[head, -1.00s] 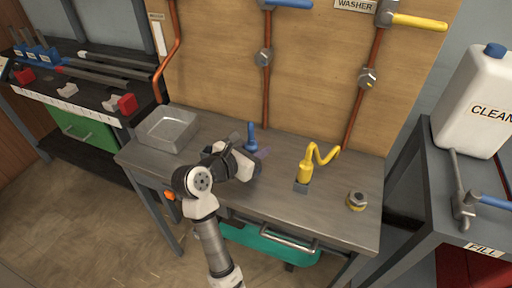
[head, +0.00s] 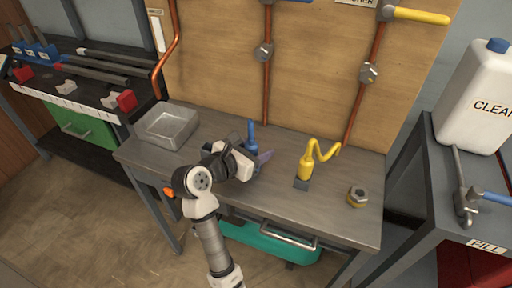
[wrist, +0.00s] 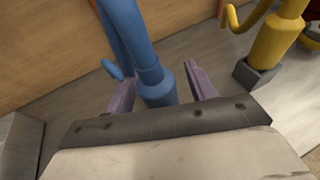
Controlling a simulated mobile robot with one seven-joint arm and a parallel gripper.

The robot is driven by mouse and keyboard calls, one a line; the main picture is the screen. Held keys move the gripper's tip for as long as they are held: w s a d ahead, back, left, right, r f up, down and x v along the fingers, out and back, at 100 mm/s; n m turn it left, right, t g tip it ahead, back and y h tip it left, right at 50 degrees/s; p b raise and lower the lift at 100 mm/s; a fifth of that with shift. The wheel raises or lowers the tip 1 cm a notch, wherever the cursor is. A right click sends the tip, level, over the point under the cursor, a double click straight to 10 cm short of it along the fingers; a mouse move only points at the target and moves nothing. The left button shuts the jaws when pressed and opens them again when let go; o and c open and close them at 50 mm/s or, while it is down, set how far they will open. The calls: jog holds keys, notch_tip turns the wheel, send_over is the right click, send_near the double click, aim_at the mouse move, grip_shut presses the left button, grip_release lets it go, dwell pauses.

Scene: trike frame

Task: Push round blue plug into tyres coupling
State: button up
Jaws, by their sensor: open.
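A blue upright piece (head: 252,136), with a thin top and a wider lower body, stands on the workbench. In the wrist view the blue piece (wrist: 153,72) rises between the two purple fingers of my gripper (wrist: 162,88). The fingers are apart, one on each side of it, and I cannot tell whether either touches it. In the head view my gripper (head: 257,158) is low over the bench and hides the foot of the blue piece. No coupling labelled for tyres can be made out.
A yellow curled hose piece (head: 306,167) stands in a grey block to the right. A nut (head: 358,197) lies farther right, and a metal tray (head: 149,133) sits at the left. Copper pipes (head: 267,92) run down the wooden board behind.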

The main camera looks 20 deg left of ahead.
jog(key=b+v, duration=0.1)
jog(key=v, duration=1.2)
jog(key=shift+s+b, duration=0.35)
jog(key=shift+b, duration=0.05)
jog(key=shift+a+r, duration=0.1)
jog(key=shift+r, duration=0.05)
